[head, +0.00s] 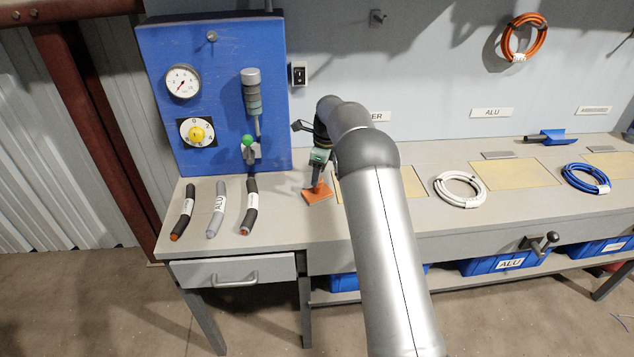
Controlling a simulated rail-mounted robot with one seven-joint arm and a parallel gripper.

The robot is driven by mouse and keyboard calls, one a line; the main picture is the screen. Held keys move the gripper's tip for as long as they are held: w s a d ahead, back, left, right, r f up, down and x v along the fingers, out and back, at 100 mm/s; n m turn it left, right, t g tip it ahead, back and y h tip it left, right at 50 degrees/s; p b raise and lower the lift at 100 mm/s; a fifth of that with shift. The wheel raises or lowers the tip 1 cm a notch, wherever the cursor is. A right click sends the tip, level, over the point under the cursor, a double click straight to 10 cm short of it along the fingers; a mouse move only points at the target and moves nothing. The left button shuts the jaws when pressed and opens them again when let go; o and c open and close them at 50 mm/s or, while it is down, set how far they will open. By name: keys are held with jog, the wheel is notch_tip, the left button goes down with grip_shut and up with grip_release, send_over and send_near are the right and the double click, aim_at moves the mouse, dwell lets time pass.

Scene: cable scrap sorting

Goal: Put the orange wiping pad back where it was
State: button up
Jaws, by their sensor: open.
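The orange wiping pad (314,197) lies on the grey bench top, just in front of the right edge of the blue panel. My gripper (318,181) points down right above the pad, with its open fingers close around or beside the pad's raised upper part. The picture is too small to tell whether the fingers touch it. My arm comes from the lower right and hides the bench behind it.
Three labelled cable pieces (217,210) lie to the left. The blue panel (215,60) carries a gauge, a yellow knob and a green-tipped lever. Right of my arm are a white cable coil (460,189), a blue coil (586,178) and yellowish mats (517,174).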

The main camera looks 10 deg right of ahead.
notch_tip(320, 180, up, 8)
jog(key=d+f, duration=0.1)
jog(key=s+r+n, duration=0.6)
jog(key=s, duration=0.5)
jog(key=s+a+f+n, duration=0.1)
jog(key=s+n, duration=0.8)
jog(key=s, duration=0.9)
jog(key=s+a+f+n+h, duration=0.1)
jog(key=s+f+n, duration=0.2)
jog(key=s+n, duration=0.5)
jog(key=s, duration=1)
jog(key=shift+a+f+n, duration=0.15)
jog(key=shift+f+n, duration=0.15)
jog(key=shift+n, duration=0.1)
jog(key=shift+s, duration=0.1)
